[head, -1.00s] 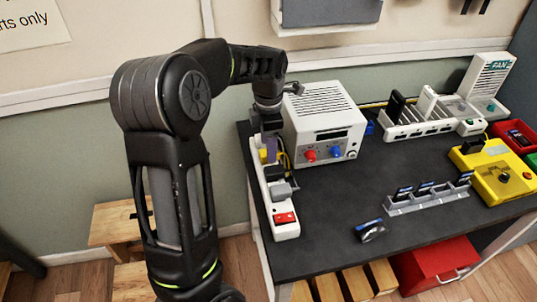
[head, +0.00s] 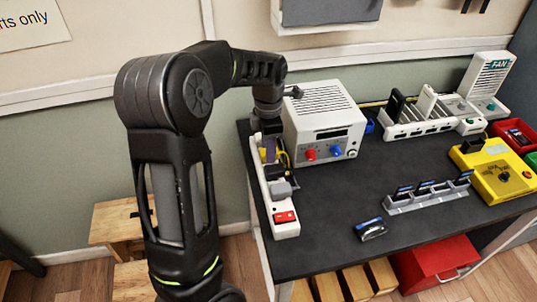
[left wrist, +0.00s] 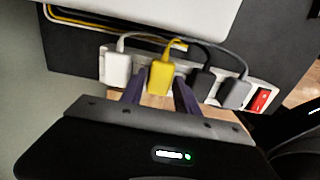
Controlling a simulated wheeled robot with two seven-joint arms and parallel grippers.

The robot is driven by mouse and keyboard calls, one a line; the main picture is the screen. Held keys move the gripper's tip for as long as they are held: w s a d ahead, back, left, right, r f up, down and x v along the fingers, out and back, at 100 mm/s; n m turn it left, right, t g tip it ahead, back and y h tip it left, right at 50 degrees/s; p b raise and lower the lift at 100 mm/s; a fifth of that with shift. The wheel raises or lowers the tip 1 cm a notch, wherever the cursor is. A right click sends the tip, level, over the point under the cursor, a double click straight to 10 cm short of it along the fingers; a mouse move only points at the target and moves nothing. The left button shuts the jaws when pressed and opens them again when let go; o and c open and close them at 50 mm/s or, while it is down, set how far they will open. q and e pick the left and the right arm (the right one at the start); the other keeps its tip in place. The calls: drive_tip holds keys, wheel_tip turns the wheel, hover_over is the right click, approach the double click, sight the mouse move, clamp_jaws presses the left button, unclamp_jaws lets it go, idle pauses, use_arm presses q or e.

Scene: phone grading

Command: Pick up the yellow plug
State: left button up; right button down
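The yellow plug (left wrist: 161,78) sits in the white power strip (left wrist: 262,84), between a white plug (left wrist: 118,69) and a black plug (left wrist: 202,82). My left gripper (left wrist: 158,88) is open, with one purple finger on each side of the yellow plug in the left wrist view. I cannot tell whether either finger touches it. In the head view my left gripper (head: 268,152) points down over the strip's back part and mostly hides the yellow plug. My right gripper is in neither view.
A grey plug (left wrist: 235,93) and a red switch (left wrist: 261,99) are farther along the strip. A white power supply box (head: 324,122) stands close to the right of the gripper. Plug cables arch behind the plugs.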

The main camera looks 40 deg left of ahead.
use_arm(q)
clamp_jaws()
idle(0.5)
wheel_tip(320, 180, up, 10)
idle(0.5)
idle(0.5)
